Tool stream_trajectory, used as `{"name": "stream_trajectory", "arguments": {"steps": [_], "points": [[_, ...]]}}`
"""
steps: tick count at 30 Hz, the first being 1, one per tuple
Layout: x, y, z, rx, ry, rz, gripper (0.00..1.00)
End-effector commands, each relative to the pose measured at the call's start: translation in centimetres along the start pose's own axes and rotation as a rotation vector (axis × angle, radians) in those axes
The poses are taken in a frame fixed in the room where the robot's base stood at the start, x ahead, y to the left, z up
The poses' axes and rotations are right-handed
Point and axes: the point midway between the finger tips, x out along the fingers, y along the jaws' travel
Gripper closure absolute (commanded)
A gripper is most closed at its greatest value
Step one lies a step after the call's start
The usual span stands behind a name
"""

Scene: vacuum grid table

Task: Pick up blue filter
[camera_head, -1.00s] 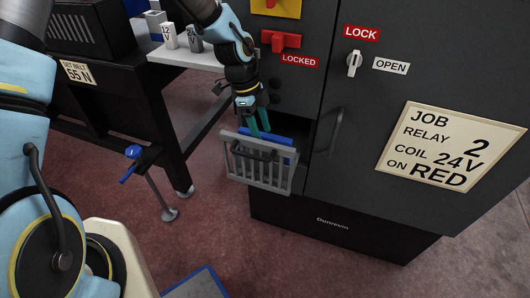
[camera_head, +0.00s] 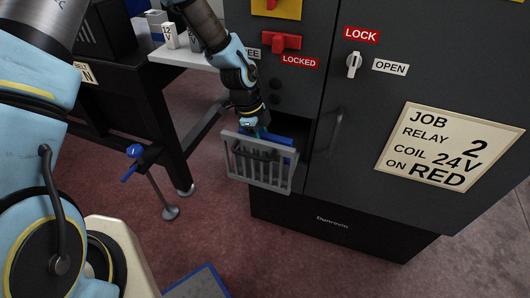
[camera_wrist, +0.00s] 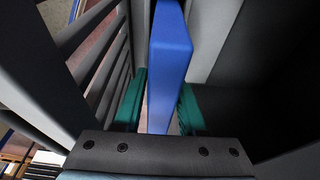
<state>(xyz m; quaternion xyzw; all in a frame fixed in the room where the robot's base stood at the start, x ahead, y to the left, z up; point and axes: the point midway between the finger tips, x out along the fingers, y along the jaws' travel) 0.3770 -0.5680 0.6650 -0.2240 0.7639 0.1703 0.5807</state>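The blue filter (camera_wrist: 169,58) stands as an upright slab inside a grey slatted basket (camera_head: 262,172) on the front of the dark cabinet. In the head view only part of the blue filter (camera_head: 279,140) shows above the basket rim. My gripper (camera_wrist: 160,108) points down into the basket. Its two green fingers stand on either side of the filter, with a narrow gap visible beside it, so it looks open around the filter. In the head view the fingers are mostly hidden by the basket and wrist.
The basket's slatted wall (camera_wrist: 95,65) is close on the left of my fingers. The cabinet (camera_head: 400,50) stands right behind, with a red handle (camera_head: 281,42) and a white knob (camera_head: 354,64). A black bench (camera_head: 130,110) with a blue-handled clamp (camera_head: 134,152) is to the left.

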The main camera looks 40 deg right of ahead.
Motion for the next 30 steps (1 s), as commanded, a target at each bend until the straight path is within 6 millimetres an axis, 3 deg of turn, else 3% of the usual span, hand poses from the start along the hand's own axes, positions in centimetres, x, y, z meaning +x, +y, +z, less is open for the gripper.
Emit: {"name": "stream_trajectory", "arguments": {"steps": [1,10,30], "points": [[-0.01,0.0,0.0,0.0,0.0,0.0,0.67],[-0.02,0.0,0.0,0.0,0.0,0.0,1.0],[-0.03,0.0,0.0,0.0,0.0,0.0,1.0]]}}
